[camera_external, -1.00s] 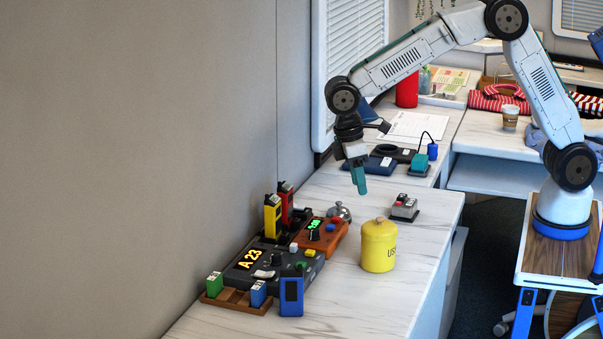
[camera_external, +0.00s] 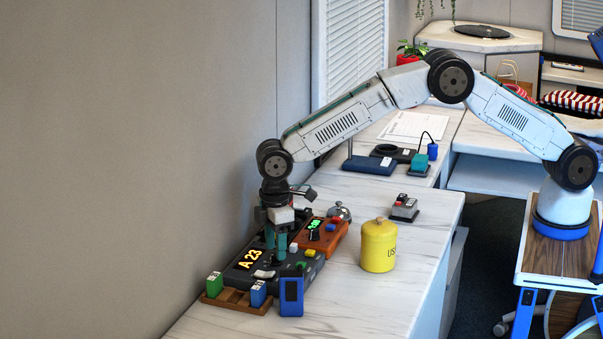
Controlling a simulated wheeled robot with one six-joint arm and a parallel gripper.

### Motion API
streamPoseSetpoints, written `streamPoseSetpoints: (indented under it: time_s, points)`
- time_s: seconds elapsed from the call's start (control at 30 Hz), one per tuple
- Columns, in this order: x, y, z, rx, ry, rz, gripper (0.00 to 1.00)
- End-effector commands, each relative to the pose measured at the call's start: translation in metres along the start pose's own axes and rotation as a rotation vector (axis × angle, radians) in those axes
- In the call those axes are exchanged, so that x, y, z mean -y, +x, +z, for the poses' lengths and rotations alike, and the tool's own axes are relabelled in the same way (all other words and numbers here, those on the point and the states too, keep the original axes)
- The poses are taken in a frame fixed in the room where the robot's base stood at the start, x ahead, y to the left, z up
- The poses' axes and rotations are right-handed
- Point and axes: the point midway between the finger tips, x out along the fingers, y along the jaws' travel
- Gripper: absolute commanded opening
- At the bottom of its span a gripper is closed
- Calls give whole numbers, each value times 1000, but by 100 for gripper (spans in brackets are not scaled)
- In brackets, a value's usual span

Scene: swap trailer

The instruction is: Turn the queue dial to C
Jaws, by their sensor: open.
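The dark queue console (camera_external: 238,276) lies on the counter near the wall, with a glowing "A 23" display (camera_external: 249,259). My gripper (camera_external: 275,257) points straight down over the console, just right of the display. Its two teal fingers are apart, at the spot where the console's dark dial stands. The fingers hide the dial, so its setting and any contact cannot be told. A white lever or button (camera_external: 264,274) and a green button (camera_external: 301,266) show on the console beside the fingers.
An orange device (camera_external: 328,238) with a green display sits right behind the console, with a silver bell (camera_external: 340,212) beyond. A wooden tray (camera_external: 233,300) and blue device (camera_external: 291,297) stand in front.

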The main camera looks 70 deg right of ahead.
Motion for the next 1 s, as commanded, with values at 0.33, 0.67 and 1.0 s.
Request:
streamPoseSetpoints:
  time_s: [0.33, 0.67, 1.0]
  points:
    - [0, 21, 0, 0, 1, 0, 47]
    - [0, 21, 0, 0, 1, 0, 3]
    - [0, 21, 0, 0, 36, 0, 3]
